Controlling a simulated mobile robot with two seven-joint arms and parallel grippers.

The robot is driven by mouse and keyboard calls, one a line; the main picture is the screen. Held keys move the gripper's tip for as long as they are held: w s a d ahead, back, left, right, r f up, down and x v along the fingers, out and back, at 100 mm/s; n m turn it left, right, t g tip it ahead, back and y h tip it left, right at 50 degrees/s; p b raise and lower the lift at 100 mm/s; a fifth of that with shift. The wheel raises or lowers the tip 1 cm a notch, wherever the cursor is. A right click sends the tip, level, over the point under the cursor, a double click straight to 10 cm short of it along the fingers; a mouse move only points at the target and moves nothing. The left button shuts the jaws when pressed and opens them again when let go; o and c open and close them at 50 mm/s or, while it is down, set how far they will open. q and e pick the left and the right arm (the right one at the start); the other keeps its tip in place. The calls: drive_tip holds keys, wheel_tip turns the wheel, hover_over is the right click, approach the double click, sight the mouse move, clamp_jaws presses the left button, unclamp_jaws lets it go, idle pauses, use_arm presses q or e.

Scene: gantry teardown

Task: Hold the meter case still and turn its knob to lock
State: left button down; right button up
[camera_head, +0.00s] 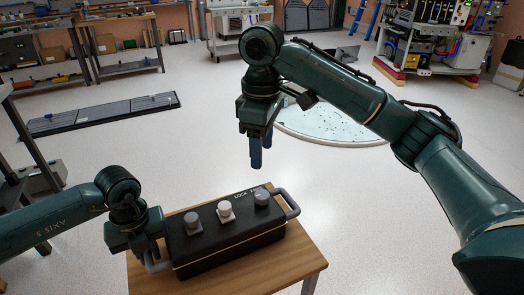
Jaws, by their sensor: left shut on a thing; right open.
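The meter case (230,242) is a long black box with a light seam, lying on a small wooden table. Its top carries three knobs: a grey knob (192,219) at the left, a white knob (225,208) in the middle and a grey knob (262,196) at the right. White lettering that reads LOCK is near the right knobs. A grey handle (289,203) is on the right end. My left gripper (154,262) is shut on the handle at the case's left end. My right gripper (260,152) is open and empty, pointing down above the case's right part, clear of the knobs.
The wooden table (295,264) has bare top in front of the case. A dark flat panel (105,113) lies on the floor at the left. A round pale plate (330,125) is on the floor behind my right arm. Benches and equipment stand at the back.

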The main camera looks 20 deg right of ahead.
use_arm(q)
drive_tip(key=c, duration=1.3)
unclamp_jaws()
drive_tip(key=shift+r, duration=0.1)
